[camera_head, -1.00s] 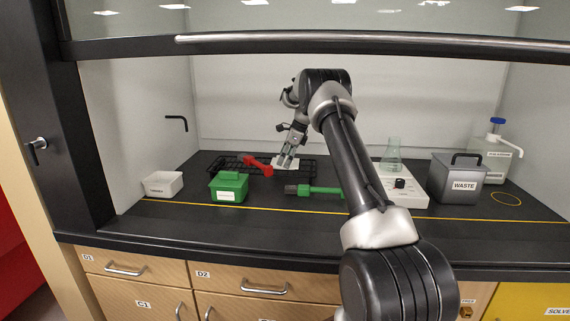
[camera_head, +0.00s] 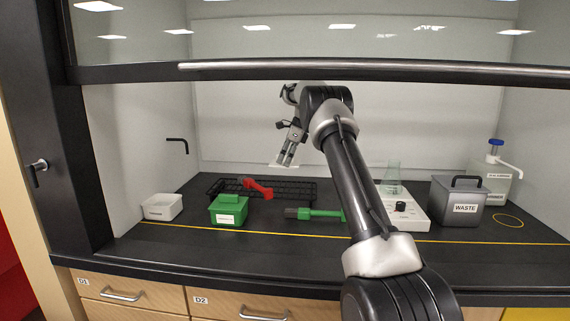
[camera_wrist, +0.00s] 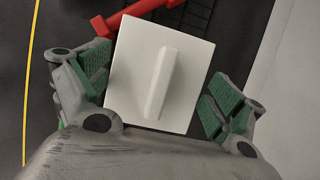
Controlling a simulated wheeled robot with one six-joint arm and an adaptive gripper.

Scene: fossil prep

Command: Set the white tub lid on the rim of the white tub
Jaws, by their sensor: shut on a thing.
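The white tub lid (camera_wrist: 135,62) is a square white plate with a raised bar handle, seen between the fingers in the wrist view. My gripper (camera_wrist: 160,85) is shut on it, with green pads at two opposite sides. In the head view my gripper (camera_head: 284,160) points down and holds the lid (camera_head: 277,165) above the back of the worktop, clear of the rack. The white tub (camera_head: 162,207) stands open and upright at the left of the worktop, with a label on its front. It is left of and nearer than my gripper.
A green lidded box (camera_head: 229,210) stands right of the tub. A red tool (camera_head: 258,188) lies on a black rack (camera_head: 300,192), also below the lid. A green-handled tool (camera_head: 318,214) lies nearby. The sash (camera_head: 380,70) hangs above.

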